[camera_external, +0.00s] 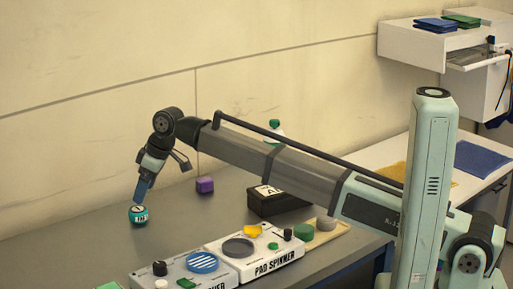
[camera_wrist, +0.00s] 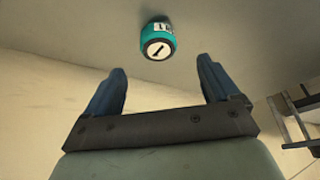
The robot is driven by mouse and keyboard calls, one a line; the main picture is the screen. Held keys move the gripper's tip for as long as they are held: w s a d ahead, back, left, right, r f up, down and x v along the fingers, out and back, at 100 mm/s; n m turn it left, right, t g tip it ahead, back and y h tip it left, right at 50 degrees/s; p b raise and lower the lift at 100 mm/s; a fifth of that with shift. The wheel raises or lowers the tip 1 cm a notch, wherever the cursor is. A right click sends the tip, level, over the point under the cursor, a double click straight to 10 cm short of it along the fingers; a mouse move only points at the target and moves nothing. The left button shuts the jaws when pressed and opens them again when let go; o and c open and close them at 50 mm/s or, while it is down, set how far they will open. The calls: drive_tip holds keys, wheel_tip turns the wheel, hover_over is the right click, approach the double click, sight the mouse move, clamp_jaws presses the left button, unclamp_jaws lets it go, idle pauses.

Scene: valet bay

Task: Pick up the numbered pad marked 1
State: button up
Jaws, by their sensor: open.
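The numbered pad is a small teal round piece (camera_external: 138,215) with a white top, on the grey bench at the left. In the wrist view the teal pad (camera_wrist: 158,40) shows a white face with a single dark stroke, like a 1, and a white side label with dark characters. My gripper (camera_external: 141,200) points down just above the pad in the outside view. In the wrist view its blue fingers (camera_wrist: 161,68) are spread apart with nothing between them, and the pad lies beyond the fingertips, roughly centred. Whether the fingers touch it is unclear.
A purple block (camera_external: 205,185) stands right of the pad, near the wall. A black box (camera_external: 276,203) and the pad spinner (camera_external: 262,262) stand further right. Another white machine (camera_external: 180,274) is at the front. The bench around the pad is clear.

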sight(139, 209)
drive_tip(key=shift+d+x, duration=0.15)
drive_tip(key=shift+x, duration=1.65)
drive_tip(key=shift+d+x, duration=0.1)
drive_tip(key=shift+x, duration=1.75)
drive_tip(key=shift+w, duration=0.1)
drive_tip(key=shift+c, duration=0.4)
drive_tip(key=c, duration=1.1)
